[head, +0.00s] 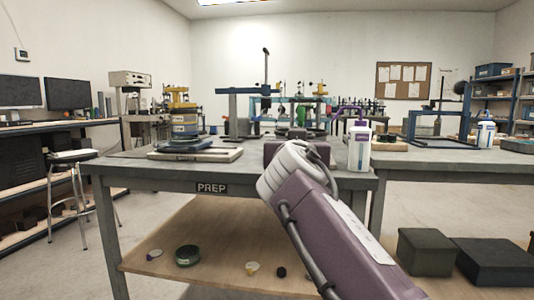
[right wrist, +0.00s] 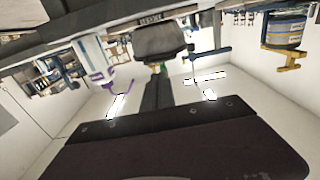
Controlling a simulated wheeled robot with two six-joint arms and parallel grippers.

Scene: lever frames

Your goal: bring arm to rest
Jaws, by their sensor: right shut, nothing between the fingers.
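My right arm (head: 335,235) comes in from the lower right in the head view, purple with a pale grey joint, and reaches over the front of the PREP bench (head: 145,167). Its fingers are hidden behind the arm there. In the right wrist view, which is upside down, my right gripper (right wrist: 159,48) shows beyond the dark purple wrist body, its fingers together with nothing held between them. My left arm and gripper are not in view.
A white bottle with a purple pump (head: 359,146) stands close to the right of my arm. A grey lever frame (head: 234,112) stands behind. A yellow-and-blue stack (head: 184,122) sits at the left. Dark boxes (head: 426,252) lie below right.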

